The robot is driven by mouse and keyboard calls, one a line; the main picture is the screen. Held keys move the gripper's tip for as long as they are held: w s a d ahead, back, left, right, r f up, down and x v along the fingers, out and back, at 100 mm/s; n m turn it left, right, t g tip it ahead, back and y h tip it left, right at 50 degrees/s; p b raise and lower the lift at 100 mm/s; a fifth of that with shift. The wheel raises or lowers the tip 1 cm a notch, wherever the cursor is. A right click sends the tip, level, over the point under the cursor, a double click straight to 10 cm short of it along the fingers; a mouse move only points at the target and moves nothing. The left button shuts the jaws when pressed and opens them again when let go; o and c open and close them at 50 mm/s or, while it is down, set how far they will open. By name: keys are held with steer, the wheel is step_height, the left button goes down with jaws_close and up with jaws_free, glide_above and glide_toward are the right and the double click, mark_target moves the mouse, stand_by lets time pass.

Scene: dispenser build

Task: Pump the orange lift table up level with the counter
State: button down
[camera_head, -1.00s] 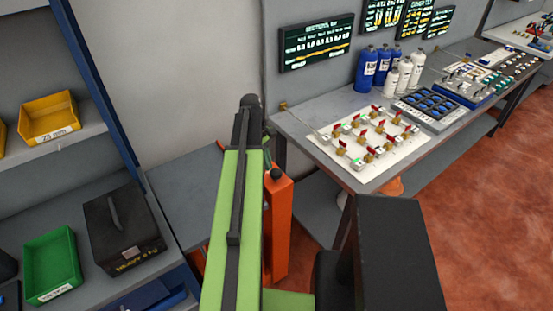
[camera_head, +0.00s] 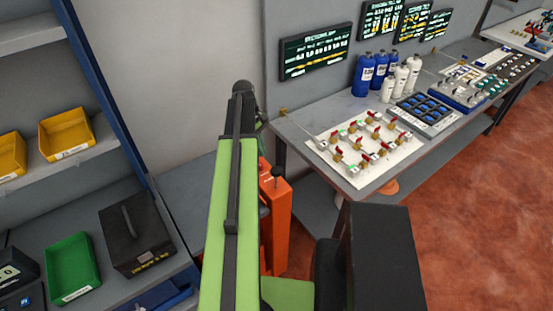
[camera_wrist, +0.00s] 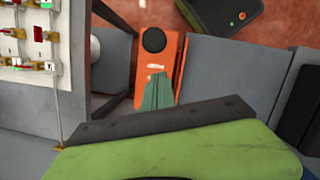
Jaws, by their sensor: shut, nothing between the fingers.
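The orange lift table shows in the head view as an orange column (camera_head: 278,225) with a black knob on top and a grey tabletop (camera_head: 190,190) to its left. My green arm hides part of it. In the wrist view the orange column (camera_wrist: 145,65) has a round black knob (camera_wrist: 153,39), with the grey tabletop (camera_wrist: 228,75) to the right. My gripper (camera_wrist: 158,80) is shut and empty, its green fingers in front of the orange column below the knob. I cannot tell if they touch it. The grey counter (camera_head: 385,178) stands to the right in the head view.
A white board with red-handled valves (camera_head: 365,145) lies on the counter, with blue and white bottles (camera_head: 386,80) behind. At left, a shelf unit holds yellow bins (camera_head: 67,132), a green bin (camera_head: 73,268) and a black case (camera_head: 137,235). Reddish floor (camera_head: 470,235) is open at right.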

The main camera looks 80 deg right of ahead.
steer(key=p+v, duration=0.4)
steer(key=v, duration=0.2)
steer(key=shift+r, duration=0.15)
steer(key=shift+w, duration=0.1)
stand_by(0.3)
